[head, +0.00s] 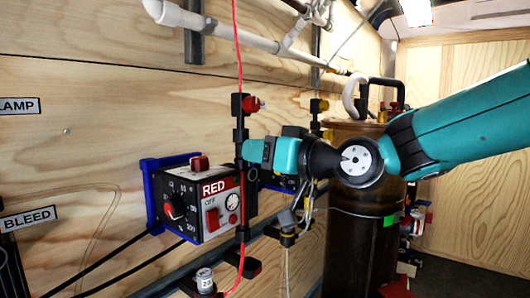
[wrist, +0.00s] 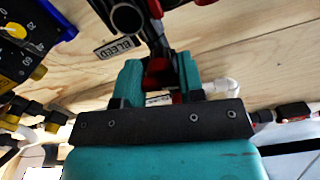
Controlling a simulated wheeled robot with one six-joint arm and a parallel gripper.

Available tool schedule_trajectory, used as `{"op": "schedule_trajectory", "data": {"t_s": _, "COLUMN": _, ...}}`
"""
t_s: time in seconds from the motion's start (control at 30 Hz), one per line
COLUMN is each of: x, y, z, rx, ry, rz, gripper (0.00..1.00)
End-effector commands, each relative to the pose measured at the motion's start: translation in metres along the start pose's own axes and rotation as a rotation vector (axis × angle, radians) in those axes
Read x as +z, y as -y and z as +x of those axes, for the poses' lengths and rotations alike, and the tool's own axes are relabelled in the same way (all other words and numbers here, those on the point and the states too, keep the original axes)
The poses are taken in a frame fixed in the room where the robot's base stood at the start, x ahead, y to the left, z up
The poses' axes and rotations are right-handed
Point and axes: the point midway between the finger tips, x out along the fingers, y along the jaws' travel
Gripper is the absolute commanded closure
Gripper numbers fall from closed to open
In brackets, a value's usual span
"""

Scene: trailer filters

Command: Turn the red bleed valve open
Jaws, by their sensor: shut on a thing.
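My gripper (head: 250,151) is at the black vertical pipe that carries red tubing, just right of the red control box. In the wrist view my gripper (wrist: 160,80) has its two teal fingers closed on a red part (wrist: 156,66) of a black fitting, which looks like the red bleed valve's handle. In the head view my gripper hides this part. Its turn angle cannot be made out. A BLEED label (wrist: 118,47) shows upside down beside the fitting in the wrist view. Another red valve handle (head: 252,104) sits higher on the same pipe, clear of my gripper.
The red control box (head: 207,202) stands in a blue bracket at the left of the pipe. A brown cylindrical tank (head: 352,250) stands right of my gripper. White pipes (head: 215,27) run along the wall above. A gauge marked 23 (head: 205,280) is below.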

Motion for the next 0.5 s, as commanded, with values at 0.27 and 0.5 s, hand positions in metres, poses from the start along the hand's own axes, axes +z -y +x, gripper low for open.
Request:
{"op": "schedule_trajectory", "data": {"t_s": 0.27, "x": 0.0059, "y": -0.0003, "z": 0.0000, "rx": -0.004, "ry": -0.003, "rz": -0.170, "gripper": 0.88}}
{"op": "schedule_trajectory", "data": {"t_s": 0.5, "x": 0.0008, "y": 0.0008, "z": -0.0001, "rx": -0.003, "ry": 0.001, "rz": -0.240, "gripper": 0.88}}
